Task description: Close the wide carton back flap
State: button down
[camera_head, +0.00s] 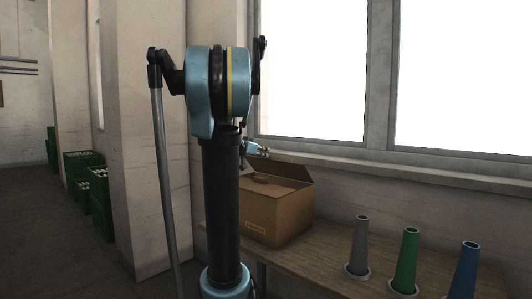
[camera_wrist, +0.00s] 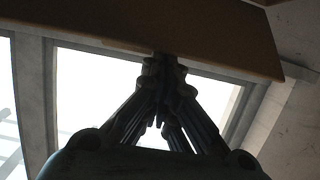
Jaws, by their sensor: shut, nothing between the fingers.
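The cardboard carton (camera_head: 270,215) stands on the wooden table in front of the window, partly hidden behind my arm. Its wide back flap (camera_head: 285,166) stands raised at the window side. Inside, a lower brown flap or panel shows, with its left part hidden by my arm. My gripper (camera_head: 264,152) is small and partly hidden near the upper left end of the back flap. In the wrist view my gripper (camera_wrist: 164,62) is shut and empty, with its fingertips at the lower edge of a brown cardboard panel (camera_wrist: 140,25), apparently the flap. I cannot tell whether they touch.
A grey cone (camera_head: 358,245), a green cone (camera_head: 407,258) and a blue cone (camera_head: 465,268) stand on the table (camera_head: 325,265) to the right of the carton. The window sill (camera_head: 400,173) and wall are close behind. Green crates (camera_head: 88,185) stand far left on the floor.

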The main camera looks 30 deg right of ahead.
jog(key=a+f, duration=0.1)
jog(key=s+a+f, duration=0.1)
jog(key=a+f, duration=0.1)
jog(key=shift+s+f, duration=0.2)
jog(key=shift+s+a+f, duration=0.15)
jog(key=shift+a+f, duration=0.15)
jog(key=shift+f, duration=0.25)
jog(key=shift+s+a+f, duration=0.1)
jog(key=shift+a+f, duration=0.2)
jog(key=shift+f, duration=0.2)
